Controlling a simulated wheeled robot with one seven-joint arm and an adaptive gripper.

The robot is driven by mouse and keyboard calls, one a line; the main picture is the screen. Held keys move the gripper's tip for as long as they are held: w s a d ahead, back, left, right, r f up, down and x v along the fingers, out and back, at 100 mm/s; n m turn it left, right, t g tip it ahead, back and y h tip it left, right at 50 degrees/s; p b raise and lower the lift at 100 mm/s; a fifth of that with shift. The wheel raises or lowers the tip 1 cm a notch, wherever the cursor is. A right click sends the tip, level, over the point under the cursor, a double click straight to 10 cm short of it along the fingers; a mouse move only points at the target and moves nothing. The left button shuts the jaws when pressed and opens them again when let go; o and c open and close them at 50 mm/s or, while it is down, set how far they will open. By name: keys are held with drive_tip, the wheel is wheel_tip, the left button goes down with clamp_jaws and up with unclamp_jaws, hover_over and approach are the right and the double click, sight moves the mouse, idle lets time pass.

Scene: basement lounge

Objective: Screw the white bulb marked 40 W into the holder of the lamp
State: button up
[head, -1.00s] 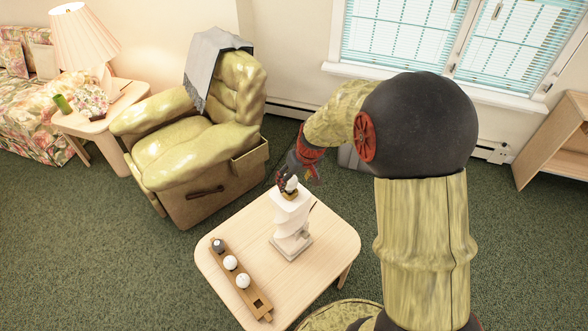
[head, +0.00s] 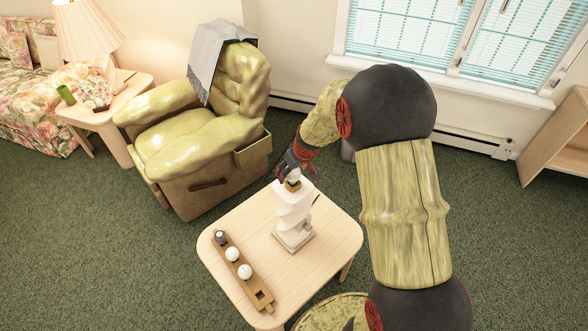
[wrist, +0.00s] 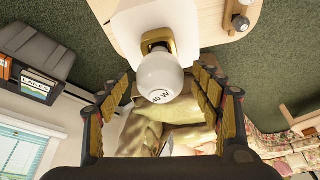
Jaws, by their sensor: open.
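The white bulb marked 40 W (wrist: 160,78) stands at the brass holder (wrist: 157,44) on top of the white lamp (head: 293,215). Its base is at the holder's mouth; I cannot tell how deep it sits. In the head view the bulb (head: 293,175) is partly covered by my gripper (head: 290,168). In the wrist view my gripper (wrist: 160,84) is open, with one finger on each side of the bulb and a visible gap on both sides. The lamp stands upright on the small wooden table (head: 325,241).
A wooden rack (head: 256,288) on the table's left holds two white bulbs (head: 232,254) (head: 245,272), a dark-based bulb (head: 220,237) and an empty square hole. A green armchair (head: 200,130) stands behind the table. A thin dark item lies by the lamp.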

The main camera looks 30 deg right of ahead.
drive_tip(key=c, duration=0.3)
drive_tip(key=c, duration=0.7)
drive_tip(key=shift+c, duration=0.6)
drive_tip(key=shift+m, duration=0.3)
